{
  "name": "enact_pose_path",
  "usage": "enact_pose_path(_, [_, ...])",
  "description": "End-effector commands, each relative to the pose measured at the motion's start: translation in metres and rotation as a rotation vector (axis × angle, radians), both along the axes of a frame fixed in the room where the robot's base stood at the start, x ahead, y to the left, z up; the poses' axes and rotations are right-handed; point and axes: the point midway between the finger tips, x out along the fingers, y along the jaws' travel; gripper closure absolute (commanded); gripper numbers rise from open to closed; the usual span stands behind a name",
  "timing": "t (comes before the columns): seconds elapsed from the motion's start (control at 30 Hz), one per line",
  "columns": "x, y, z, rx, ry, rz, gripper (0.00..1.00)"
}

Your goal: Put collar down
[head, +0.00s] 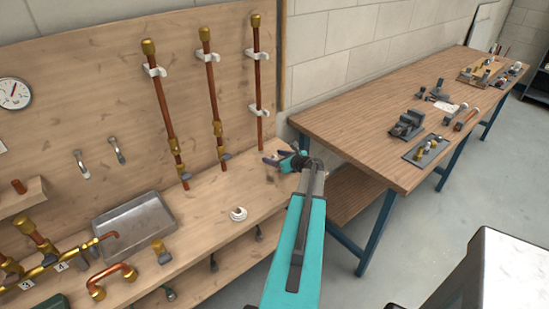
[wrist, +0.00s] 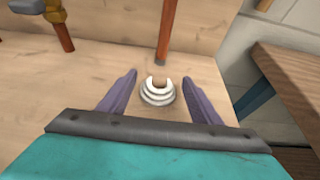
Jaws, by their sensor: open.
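The collar (head: 239,214) is a small white stepped ring. Nothing is held.
Several vertical copper pipes (head: 214,100) in white clips stand on the back board. A grey metal tray (head: 141,221) and brass fittings are at the left of the ledge. A wooden workbench (head: 350,127) with tools stands at the right. The ledge around the collar is clear.

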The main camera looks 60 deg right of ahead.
Motion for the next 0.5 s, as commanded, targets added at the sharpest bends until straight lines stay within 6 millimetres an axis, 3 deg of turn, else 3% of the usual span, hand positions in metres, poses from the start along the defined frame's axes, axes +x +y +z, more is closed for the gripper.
enact_pose_path(0.5, [-0.056, 0.020, 0.023, -0.001, 0.000, -0.003, 0.42])
